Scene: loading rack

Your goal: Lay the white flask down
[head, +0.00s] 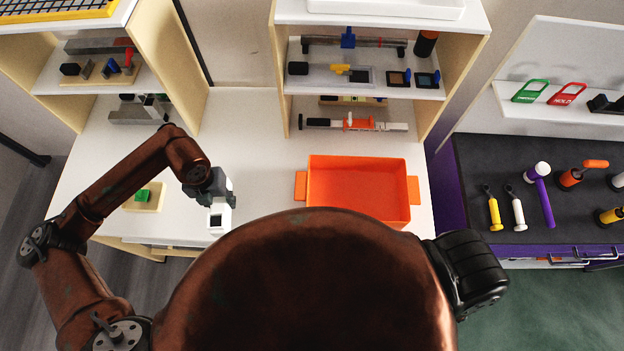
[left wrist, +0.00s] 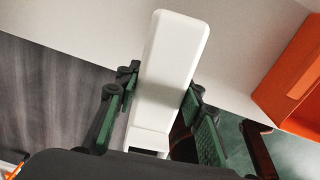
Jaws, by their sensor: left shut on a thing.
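The white flask (head: 219,219) is at the front part of the white table, left of the orange bin, in the head view. It is a long white block with rounded edges in the left wrist view (left wrist: 172,70). My left gripper (head: 214,196) is shut on it, with one dark green-padded finger on each side in the left wrist view (left wrist: 163,105). The gripper and arm hide part of the flask in the head view. Whether the flask touches the table I cannot tell. My right gripper is not in view.
The orange bin (head: 357,190) stands empty on the table to the right. A small tan block with a green piece (head: 143,196) lies to the left. Shelves with tools (head: 365,85) stand behind. Bare table (head: 250,135) shows behind the gripper. A dark tool bench (head: 510,180) is at right.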

